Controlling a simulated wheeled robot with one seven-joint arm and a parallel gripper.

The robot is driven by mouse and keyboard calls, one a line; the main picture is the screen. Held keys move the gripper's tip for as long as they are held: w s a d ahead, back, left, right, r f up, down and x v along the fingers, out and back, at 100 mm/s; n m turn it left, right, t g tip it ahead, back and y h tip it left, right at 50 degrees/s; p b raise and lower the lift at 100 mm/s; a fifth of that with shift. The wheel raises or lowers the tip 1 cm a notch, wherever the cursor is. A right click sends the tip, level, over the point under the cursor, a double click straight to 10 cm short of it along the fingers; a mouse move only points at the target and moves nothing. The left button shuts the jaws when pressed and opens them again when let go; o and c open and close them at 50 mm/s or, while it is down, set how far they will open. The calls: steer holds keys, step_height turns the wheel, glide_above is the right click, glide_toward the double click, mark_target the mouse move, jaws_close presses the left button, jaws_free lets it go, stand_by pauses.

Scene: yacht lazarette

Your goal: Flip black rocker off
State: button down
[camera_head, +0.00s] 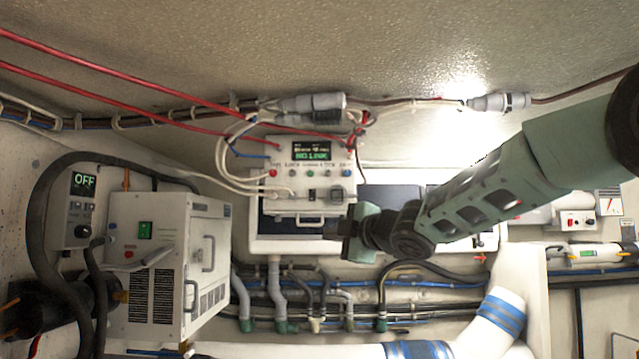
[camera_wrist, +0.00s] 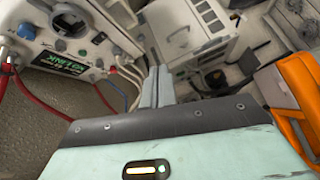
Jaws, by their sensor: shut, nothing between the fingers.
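A white panel box (camera_head: 285,204) with a lit "NO LINK" display (camera_head: 311,149) is mounted on the wall at the centre of the head view. A small black rocker (camera_head: 312,194) sits on its lower face, below a row of coloured buttons. In the wrist view the panel (camera_wrist: 98,50) appears rotated at the upper left, its display (camera_wrist: 60,63) tilted. My gripper (camera_head: 340,228) is just below and right of the panel, apart from the rocker. In the wrist view my gripper's fingers (camera_wrist: 157,88) are together and empty. I cannot read the rocker's position.
A white vented unit (camera_head: 150,270) with a green switch (camera_head: 145,230) stands at left, beside a controller (camera_head: 72,208) showing "OFF". Red cables (camera_head: 130,77) and white wires run to the panel. Pipes and hoses (camera_head: 300,300) lie below. An orange object (camera_wrist: 298,90) shows at right in the wrist view.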

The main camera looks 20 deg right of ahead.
steer(key=w+d+r+n+y+p, duration=0.1)
steer(key=d+r+n, duration=0.3)
steer(key=r, duration=0.5)
steer(key=shift+w+d+r+n+t+y+p, duration=0.15)
steer(key=shift+w+d+n+t+y+p, duration=0.2)
steer(key=shift+n+y, duration=0.35)
steer(key=shift+a, duration=0.1)
steer(key=p, duration=0.8)
glide_toward(312, 195)
steer(key=w+a, duration=0.1)
steer(key=a, duration=0.1)
steer(key=w+a+r, duration=0.1)
steer(key=w+a, duration=0.1)
steer(key=shift+w+r, duration=0.25)
steer(key=shift+w, duration=0.1)
steer(key=shift+w+d+f+p, duration=0.15)
steer(key=shift+w+p, duration=0.35)
steer(key=shift+w, duration=0.25)
steer(key=shift+s+b, duration=0.15)
steer(key=shift+b, duration=0.15)
